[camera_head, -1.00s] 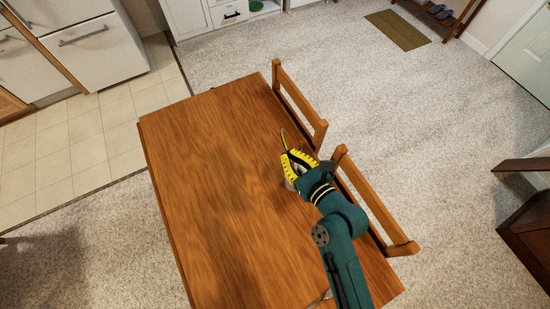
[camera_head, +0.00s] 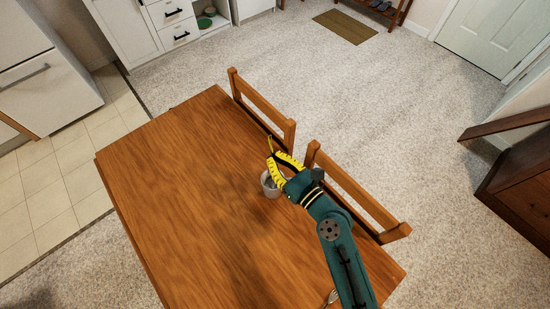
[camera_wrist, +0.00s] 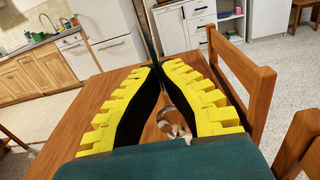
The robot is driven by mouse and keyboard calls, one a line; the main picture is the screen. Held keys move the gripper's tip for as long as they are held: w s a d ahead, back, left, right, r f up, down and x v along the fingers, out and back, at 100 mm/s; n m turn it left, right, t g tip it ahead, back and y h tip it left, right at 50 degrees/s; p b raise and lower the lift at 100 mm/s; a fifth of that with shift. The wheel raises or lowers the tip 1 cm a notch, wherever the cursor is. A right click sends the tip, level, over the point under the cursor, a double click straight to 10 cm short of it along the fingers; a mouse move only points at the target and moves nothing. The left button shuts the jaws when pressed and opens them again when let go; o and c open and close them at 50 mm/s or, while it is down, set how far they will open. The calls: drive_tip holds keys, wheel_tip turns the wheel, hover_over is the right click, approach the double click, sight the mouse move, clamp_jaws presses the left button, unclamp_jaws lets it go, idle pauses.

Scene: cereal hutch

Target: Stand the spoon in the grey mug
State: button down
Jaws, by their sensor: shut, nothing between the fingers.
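The grey mug (camera_head: 270,185) stands on the wooden table, partly covered by my gripper. In the wrist view the mug (camera_wrist: 173,122) shows in the gap between the fingers. My gripper (camera_head: 271,152) is over the table by the chair side, its fingers on the far and right side of the mug. The yellow-ribbed fingers meet at their tips (camera_wrist: 155,66) and are shut on nothing. A thin strip rises at the fingertips; I cannot tell what it is. A silver utensil (camera_head: 332,297) lies at the near table edge, partly cut off; whether it is the spoon is unclear.
Two wooden chairs, one farther (camera_head: 265,105) and one nearer (camera_head: 355,192), stand against the table's right side, close to my arm. The left part of the tabletop (camera_head: 165,150) is clear. White cabinets (camera_head: 165,25) stand at the back.

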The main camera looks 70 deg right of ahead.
wheel_tip(320, 180, down, 10)
drive_tip(key=b, duration=0.8)
drive_tip(key=shift+f+b, duration=0.2)
drive_tip(key=shift+b, duration=0.1)
drive_tip(key=c, duration=1.2)
unclamp_jaws()
drive_tip(key=shift+o, duration=0.2)
drive_tip(key=shift+s, duration=0.1)
drive_tip(key=v, duration=1.2)
